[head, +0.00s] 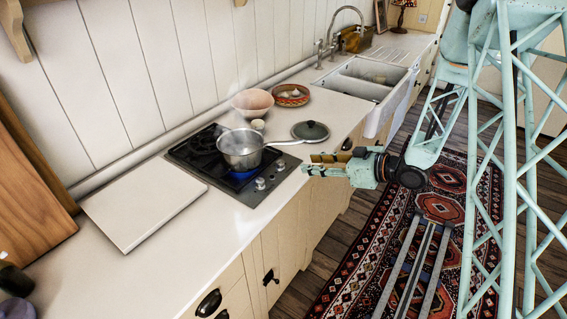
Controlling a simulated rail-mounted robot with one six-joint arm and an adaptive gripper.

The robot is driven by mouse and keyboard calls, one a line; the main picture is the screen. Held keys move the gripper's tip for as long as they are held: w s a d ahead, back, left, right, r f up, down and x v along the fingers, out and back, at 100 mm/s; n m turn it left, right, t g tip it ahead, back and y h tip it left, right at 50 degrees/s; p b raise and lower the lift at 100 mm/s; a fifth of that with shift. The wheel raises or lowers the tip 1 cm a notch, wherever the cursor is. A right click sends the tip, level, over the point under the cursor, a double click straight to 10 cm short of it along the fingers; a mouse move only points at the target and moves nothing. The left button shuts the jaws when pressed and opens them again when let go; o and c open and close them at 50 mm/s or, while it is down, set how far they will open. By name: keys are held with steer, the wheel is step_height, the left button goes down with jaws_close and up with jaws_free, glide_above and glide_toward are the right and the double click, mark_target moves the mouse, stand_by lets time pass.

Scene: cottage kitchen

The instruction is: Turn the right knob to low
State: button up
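The right knob (281,165) is a small silver dial on the front edge of the black cooktop (190,152). The left knob (260,184) sits nearer the camera on the same metal strip. The pointer setting of either knob is too small to read. A steel saucepan (240,142) stands on the front burner, and a blue glow shows under it.
The pan's handle (286,142) reaches right, above the right knob and near my gripper. A dark lid (310,131) lies on the counter behind.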

mark_target(281, 162)
steer(key=shift+b+x, duration=0.35)
steer(key=shift+x, duration=6.5)
steer(key=shift+c, duration=0.4)
steer(key=c, duration=0.8)
